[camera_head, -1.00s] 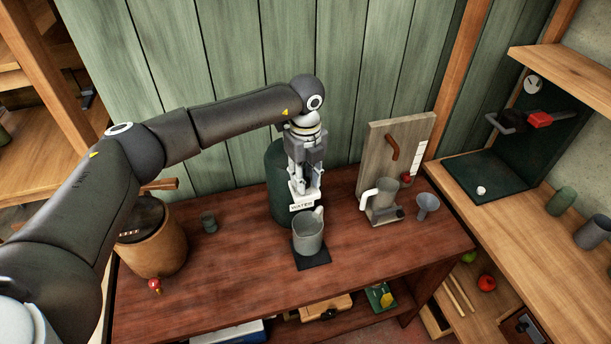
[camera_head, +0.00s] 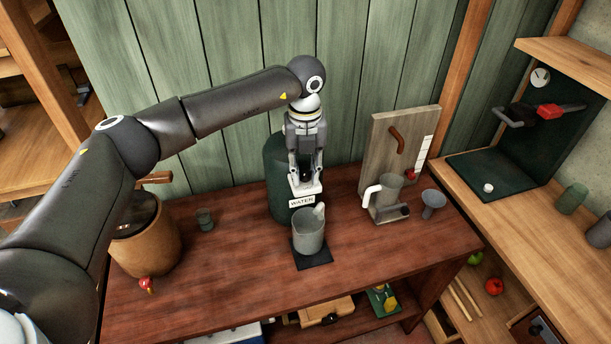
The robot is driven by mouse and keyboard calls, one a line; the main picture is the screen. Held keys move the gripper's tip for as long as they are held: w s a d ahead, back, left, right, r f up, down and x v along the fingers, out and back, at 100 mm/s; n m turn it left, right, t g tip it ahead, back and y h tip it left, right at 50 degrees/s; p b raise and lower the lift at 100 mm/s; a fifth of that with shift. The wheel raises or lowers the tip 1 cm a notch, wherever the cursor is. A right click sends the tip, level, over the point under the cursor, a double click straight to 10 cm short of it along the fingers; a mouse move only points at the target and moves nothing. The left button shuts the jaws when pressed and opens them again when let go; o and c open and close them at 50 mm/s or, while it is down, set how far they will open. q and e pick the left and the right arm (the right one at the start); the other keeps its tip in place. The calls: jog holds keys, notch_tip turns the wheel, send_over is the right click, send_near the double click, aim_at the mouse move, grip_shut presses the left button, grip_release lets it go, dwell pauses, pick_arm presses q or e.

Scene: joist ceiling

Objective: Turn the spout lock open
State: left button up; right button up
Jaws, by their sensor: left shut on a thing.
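A dark green canister (camera_head: 277,190) stands at the back of the red-brown table, with a white WATER label (camera_head: 302,201) at its front. My left gripper (camera_head: 306,182) points down in front of the canister, just above the label. It is shut on the spout lock, which is mostly hidden by the fingers, so its exact angle cannot be told. A grey-green mug (camera_head: 308,234) stands upright below, on a dark mat (camera_head: 314,261). My right gripper is not in view.
A wooden keg (camera_head: 146,240) with a red tap and a small green cup (camera_head: 205,219) stand left. At right are a wooden board (camera_head: 402,130), a white-handled jug (camera_head: 388,194) and a grey funnel (camera_head: 432,205). The table's (camera_head: 220,285) front left is clear.

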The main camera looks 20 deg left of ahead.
aim_at(305, 173)
pick_arm(q)
jog(key=shift+m+b, duration=0.75)
jog(key=shift+m, duration=0.35)
jog(key=o, duration=1)
jog(key=shift+r, duration=0.1)
notch_tip(305, 173, up, 12)
jog(key=shift+f, duration=0.1)
